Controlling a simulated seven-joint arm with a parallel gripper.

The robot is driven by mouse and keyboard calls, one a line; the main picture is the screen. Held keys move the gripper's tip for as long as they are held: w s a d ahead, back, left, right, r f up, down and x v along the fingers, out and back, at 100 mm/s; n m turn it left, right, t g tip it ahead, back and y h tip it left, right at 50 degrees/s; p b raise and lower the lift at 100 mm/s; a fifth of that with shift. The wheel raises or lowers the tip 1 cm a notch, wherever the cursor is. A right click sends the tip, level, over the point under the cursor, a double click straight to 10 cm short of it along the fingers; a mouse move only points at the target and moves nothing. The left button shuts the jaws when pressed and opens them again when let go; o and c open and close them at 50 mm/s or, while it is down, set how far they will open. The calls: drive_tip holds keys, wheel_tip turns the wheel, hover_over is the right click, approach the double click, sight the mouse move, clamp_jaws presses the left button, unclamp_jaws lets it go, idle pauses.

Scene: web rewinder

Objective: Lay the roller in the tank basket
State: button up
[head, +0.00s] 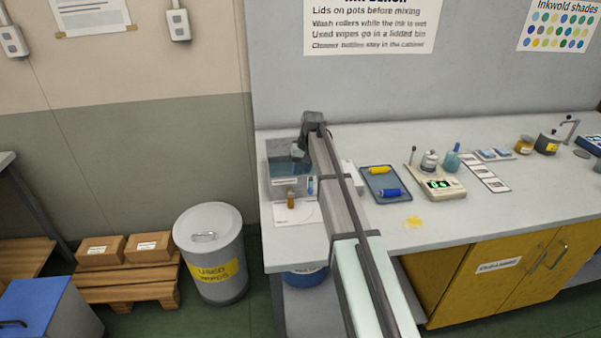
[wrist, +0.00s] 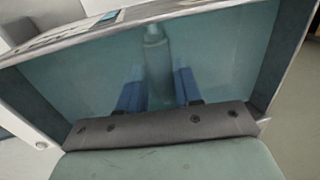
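The tank (head: 273,174) stands at the left end of the bench, full of clear teal liquid. In the wrist view, the tank wall (wrist: 285,50) frames the picture. My gripper (wrist: 160,78) points down into it, with its two blue fingers apart and seen through the liquid. A pale grey-teal cylinder (wrist: 157,60), perhaps the roller, lies lengthwise between the fingers; whether they touch it is unclear. The basket cannot be made out. In the head view my arm hides part of the tank.
A lidded bin (head: 210,250) stands on the floor at left.

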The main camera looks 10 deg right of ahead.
drive_tip(key=o, duration=0.3)
wheel_tip(320, 180, up, 12)
drive_tip(key=d, duration=0.2)
drive_tip(key=shift+d, duration=0.2)
idle(0.4)
